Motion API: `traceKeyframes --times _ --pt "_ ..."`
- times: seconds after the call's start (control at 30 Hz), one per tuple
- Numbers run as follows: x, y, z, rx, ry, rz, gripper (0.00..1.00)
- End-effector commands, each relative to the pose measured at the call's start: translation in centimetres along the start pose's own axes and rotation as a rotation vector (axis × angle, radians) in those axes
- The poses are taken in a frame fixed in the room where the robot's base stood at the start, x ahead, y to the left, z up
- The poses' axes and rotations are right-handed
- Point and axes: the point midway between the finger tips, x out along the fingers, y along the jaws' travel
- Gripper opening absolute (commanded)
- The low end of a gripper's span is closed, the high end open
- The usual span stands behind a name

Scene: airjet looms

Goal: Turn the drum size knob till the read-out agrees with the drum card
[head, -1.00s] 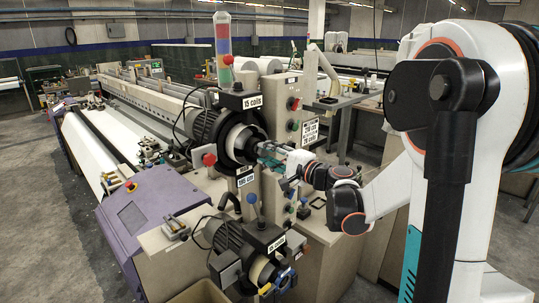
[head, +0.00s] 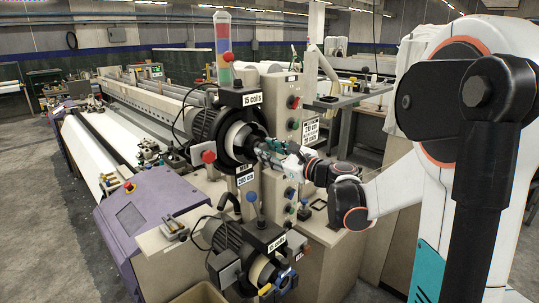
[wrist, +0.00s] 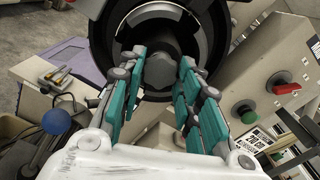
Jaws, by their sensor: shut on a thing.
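The drum size knob (wrist: 160,72) is a dark grey lobed knob at the centre of the upper black-rimmed feeder drum (wrist: 224,38). My gripper (wrist: 160,65) is shut on the knob, with teal fingers on either side of it. In the head view my gripper (head: 266,148) reaches the drum (head: 240,142) from the right. Part of the knob is hidden by the fingers. A read-out plate ending in "cm" (head: 245,179) sits below the drum; its digits are blurred. The drum card (head: 310,132) is white with black lines on the post; its figures are too small to read surely.
A "15 coils" plate (head: 252,99) sits above the drum. A second feeder (head: 262,272) is below. A blue ball-topped lever (wrist: 55,121) stands at left. The purple loom cover (head: 150,215) is further left.

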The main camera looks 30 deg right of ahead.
Motion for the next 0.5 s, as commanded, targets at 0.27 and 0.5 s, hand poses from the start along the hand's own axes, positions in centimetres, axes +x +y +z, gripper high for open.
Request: traceKeyframes --times 0.27,0.5 --pt "0.0 0.02 -0.02 0.184 0.0 0.0 0.5" --pt "0.0 0.01 -0.01 0.182 0.0 0.0 0.5"
